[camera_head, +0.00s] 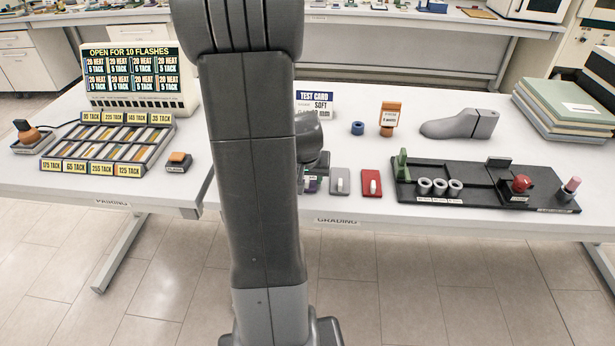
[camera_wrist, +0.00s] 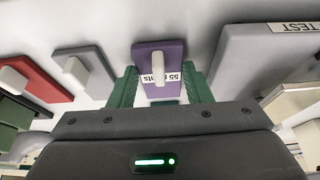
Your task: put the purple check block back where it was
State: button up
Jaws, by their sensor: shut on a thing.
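The purple check block (camera_wrist: 150,51) is between the green fingers of my gripper (camera_wrist: 160,86) in the wrist view. It has a pale grip piece on its face and an upside-down label that begins with 55. My gripper is shut on it. In the head view only a bit of the purple block (camera_head: 312,184) shows beside my arm, near the table's front edge. My arm hides most of it and my gripper there. I cannot tell whether the block touches the table.
A grey block (camera_head: 340,181) and a red block (camera_head: 372,184) stand in a row to the right. A black tester (camera_head: 480,187) is farther right. The test card (camera_head: 314,104) stands behind. The pairing table with its tack tray (camera_head: 107,143) is at left.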

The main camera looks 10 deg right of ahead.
jog(key=shift+f, duration=0.2)
jog(key=o, duration=1.1)
jog(key=shift+c, duration=0.2)
jog(key=shift+r, duration=0.15)
jog(key=shift+r, duration=0.2)
jog(key=v, duration=1.1)
jog(key=shift+s+r, duration=0.3)
jog(key=shift+s, duration=0.05)
jog(key=shift+a, duration=0.1)
